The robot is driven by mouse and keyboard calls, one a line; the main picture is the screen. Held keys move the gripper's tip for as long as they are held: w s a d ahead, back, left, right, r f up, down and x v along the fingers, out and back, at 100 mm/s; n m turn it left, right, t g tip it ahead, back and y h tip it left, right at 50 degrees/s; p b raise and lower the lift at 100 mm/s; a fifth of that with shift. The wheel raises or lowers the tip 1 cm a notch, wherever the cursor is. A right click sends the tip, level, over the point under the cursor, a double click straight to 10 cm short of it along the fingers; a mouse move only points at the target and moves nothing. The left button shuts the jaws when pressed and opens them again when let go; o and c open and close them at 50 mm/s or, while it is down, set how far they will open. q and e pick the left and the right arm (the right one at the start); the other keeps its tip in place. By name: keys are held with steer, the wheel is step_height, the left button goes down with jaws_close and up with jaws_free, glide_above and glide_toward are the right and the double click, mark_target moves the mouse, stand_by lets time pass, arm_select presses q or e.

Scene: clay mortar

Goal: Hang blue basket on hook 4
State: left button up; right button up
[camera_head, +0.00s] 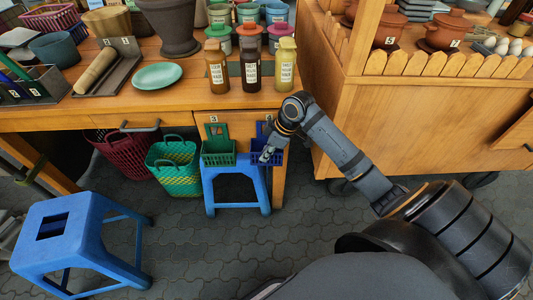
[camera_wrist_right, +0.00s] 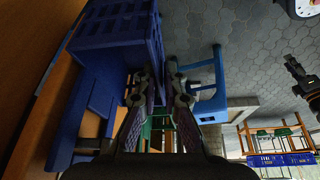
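The blue basket (camera_head: 258,146) is at the front of the wooden table, right of a green basket, with its tall back panel against the table front. It also shows large in the right wrist view (camera_wrist_right: 115,32). My right gripper (camera_head: 266,156) is in front of the blue basket. Hook 4 is not clearly visible behind the arm and basket. My left gripper is not in view.
The green basket (camera_head: 218,150) hangs close on the left, under label 3 (camera_head: 213,118). A blue stool (camera_head: 236,180) stands below the baskets. Several bottles (camera_head: 250,70) stand on the table above. A wooden cart (camera_head: 400,120) is to the right; another blue stool (camera_head: 70,235) stands at left.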

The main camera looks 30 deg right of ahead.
steer(key=o, duration=0.5)
steer(key=shift+w+d+f, duration=0.1)
steer(key=shift+w, duration=0.3)
steer(key=shift+s, duration=0.1)
steer(key=shift+s, duration=0.1)
steer(key=shift+v, duration=6.05)
